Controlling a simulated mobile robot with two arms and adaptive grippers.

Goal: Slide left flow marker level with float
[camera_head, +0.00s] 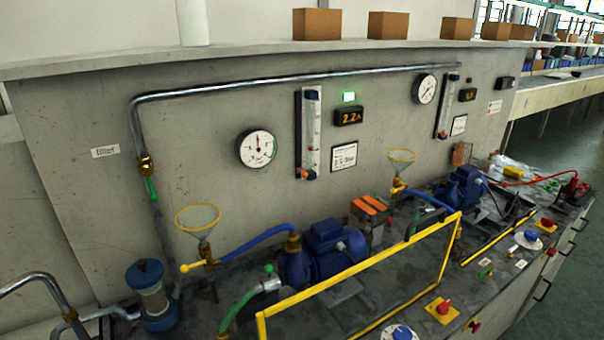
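I cannot make out the float inside the tube clearly. Neither of my grippers shows in the head view.
A round gauge (257,149) and a lit 2.2 display (349,117) flank the meter. A second flow meter (446,106) is farther right. Below stand a blue pump (327,250), a yellow guard frame (360,277) and a wire-ringed funnel (199,220). The panel before the meter is unobstructed.

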